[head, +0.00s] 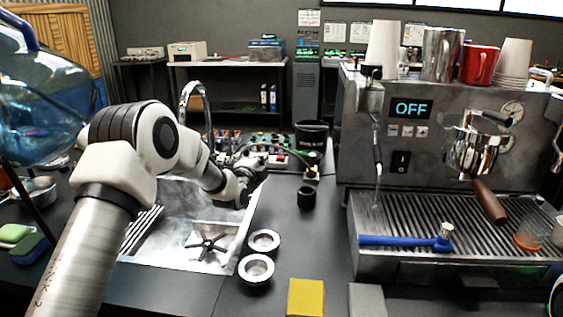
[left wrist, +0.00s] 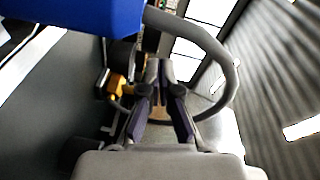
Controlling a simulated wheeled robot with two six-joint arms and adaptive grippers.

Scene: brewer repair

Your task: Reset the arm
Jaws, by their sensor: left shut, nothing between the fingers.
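My left arm (head: 150,145) comes in from the lower left and bends over the sink, with its wrist beyond the elbow. My left gripper (head: 260,165) is near the back of the counter, past the sink's right edge, small and partly hidden by the wrist. In the left wrist view its two dark fingers (left wrist: 160,75) run close together, shut with nothing held. My right gripper is not in view.
The espresso machine (head: 420,150) reads OFF; a blue-handled tool (head: 400,241) lies on its drip tray. Two metal baskets (head: 256,269) sit beside the sink (head: 175,255). A yellow block (head: 306,298) is at the front. A water jug (head: 40,105) stands left. Counter centre has free room.

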